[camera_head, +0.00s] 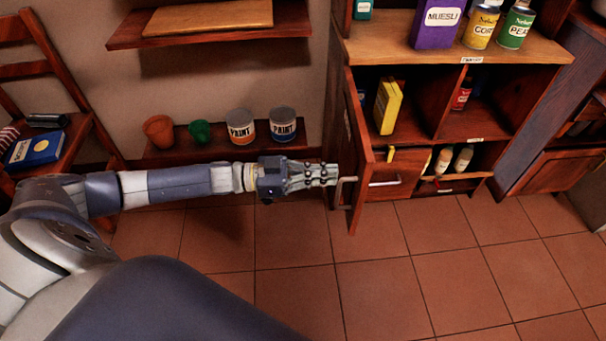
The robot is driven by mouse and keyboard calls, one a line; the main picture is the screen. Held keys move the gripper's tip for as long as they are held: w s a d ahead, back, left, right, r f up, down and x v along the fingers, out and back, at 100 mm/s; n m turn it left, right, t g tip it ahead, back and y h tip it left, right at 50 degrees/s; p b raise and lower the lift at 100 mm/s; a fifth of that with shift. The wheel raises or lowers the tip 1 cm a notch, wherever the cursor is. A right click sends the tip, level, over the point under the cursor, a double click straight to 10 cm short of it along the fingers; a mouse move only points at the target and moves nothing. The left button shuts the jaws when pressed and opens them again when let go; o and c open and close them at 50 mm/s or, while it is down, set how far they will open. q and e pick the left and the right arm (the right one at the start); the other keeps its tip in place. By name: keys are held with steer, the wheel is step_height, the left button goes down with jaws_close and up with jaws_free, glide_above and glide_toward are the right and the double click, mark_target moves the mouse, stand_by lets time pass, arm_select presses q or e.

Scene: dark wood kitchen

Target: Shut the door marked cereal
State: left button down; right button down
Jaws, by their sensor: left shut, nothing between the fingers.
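A wooden cupboard door (359,142) stands open, swung out from the left side of the shelf unit. Its edge faces me, and I see no readable cereal mark on it. A metal handle (345,190) sticks out on the door's left face near its lower end. My left gripper (337,174) reaches in from the left, shut and empty. Its fingertips are at the handle, on the left side of the door; I cannot tell whether they touch. Inside the open compartment stands a yellow box (388,106). My right gripper is not in view.
A drawer front with a handle (384,183) is below the compartment. A purple muesli box (436,24) and cans stand on top. Paint cans (283,124) and pots rest on a low wall shelf behind my arm. A chair (62,130) stands left. The tiled floor (440,260) in front is clear.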

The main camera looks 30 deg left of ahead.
mark_target(360, 174)
arm_select(q)
steer(key=shift+x, duration=2.4)
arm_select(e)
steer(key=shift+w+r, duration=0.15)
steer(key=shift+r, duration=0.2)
